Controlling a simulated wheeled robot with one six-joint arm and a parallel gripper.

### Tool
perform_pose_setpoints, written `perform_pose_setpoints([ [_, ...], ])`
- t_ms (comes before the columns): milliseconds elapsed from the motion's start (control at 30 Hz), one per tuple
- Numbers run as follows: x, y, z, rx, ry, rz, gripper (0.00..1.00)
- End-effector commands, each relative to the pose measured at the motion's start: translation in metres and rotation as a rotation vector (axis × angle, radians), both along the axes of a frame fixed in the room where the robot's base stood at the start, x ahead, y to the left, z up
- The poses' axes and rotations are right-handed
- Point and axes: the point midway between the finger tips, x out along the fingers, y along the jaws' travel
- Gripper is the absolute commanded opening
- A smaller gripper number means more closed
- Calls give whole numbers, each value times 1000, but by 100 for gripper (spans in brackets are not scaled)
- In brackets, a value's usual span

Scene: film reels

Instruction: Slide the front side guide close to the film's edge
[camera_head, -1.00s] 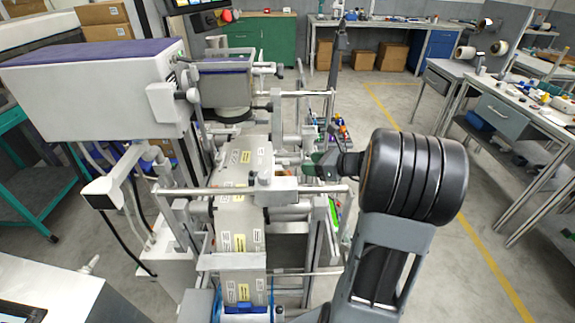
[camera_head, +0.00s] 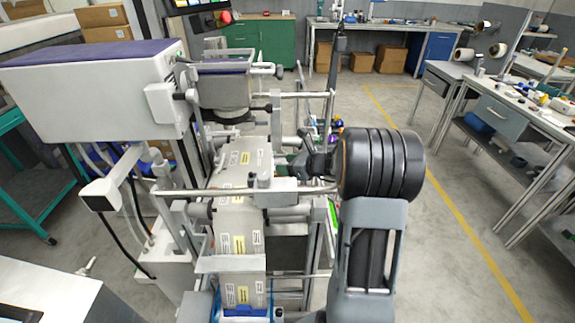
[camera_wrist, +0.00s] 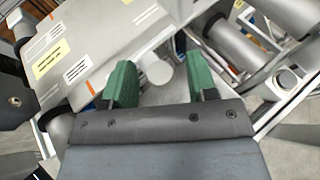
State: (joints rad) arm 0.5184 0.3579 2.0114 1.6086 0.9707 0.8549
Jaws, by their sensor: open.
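The film (camera_head: 235,215) is a pale web with printed labels, running down through the machine's rollers. In the wrist view the film (camera_wrist: 100,40) fills the upper left. A front cross bar (camera_head: 312,188) carries a metal block with a knob (camera_head: 264,182) over the film; I cannot tell for certain whether this is the front side guide. My gripper (camera_head: 284,163) is just behind that bar, to the right of the film. In the wrist view my gripper (camera_wrist: 155,80) has its green fingers apart. A round pale metal end (camera_wrist: 158,73) shows between them, with no clear contact.
Metal rollers (camera_wrist: 232,46) and frame parts crowd close to the right of the fingers in the wrist view. A rear cross bar (camera_head: 305,95) stands behind. The floor (camera_head: 445,240) to the right is clear up to the workbench (camera_head: 510,115).

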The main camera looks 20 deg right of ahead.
Motion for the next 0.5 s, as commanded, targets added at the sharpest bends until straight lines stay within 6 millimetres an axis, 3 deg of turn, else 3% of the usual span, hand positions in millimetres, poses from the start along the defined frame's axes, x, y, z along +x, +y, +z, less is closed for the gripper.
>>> perform_pose_setpoints([
  [67, 0, 0, 0, 0, 0, 0, 49],
  [500, 0, 0, 0, 0, 0, 0, 7],
])
